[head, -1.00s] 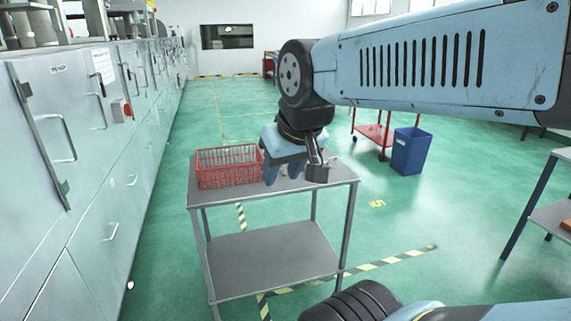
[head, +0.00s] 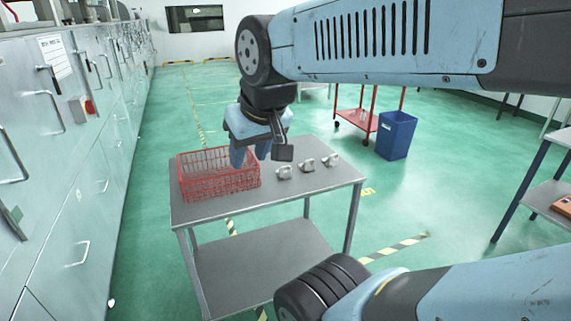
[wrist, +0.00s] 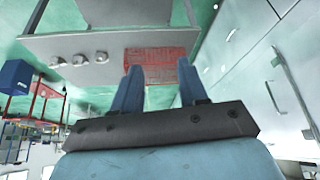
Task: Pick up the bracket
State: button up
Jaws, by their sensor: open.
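Three small pale metal castings stand in a row on the grey table: a left one (head: 284,173), a middle one (head: 307,165) and a right one (head: 331,160). They look alike, and I cannot tell which is meant by the bracket. They also show small in the wrist view, the nearest to the crate there being a casting (wrist: 101,57). My gripper (head: 250,158) is open and empty, fingers pointing down, in front of the red crate's right part in the head view. In the wrist view, the crate shows between and beyond the fingertips (wrist: 160,67).
The red wire crate (head: 205,180) stands on the left of the two-level table (head: 300,190); its inside looks empty. Grey cabinets (head: 60,150) line the left. A blue bin (head: 396,135) and a red trolley (head: 358,120) stand behind right. The table's front right is bare.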

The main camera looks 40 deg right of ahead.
jog(key=shift+a, duration=0.25)
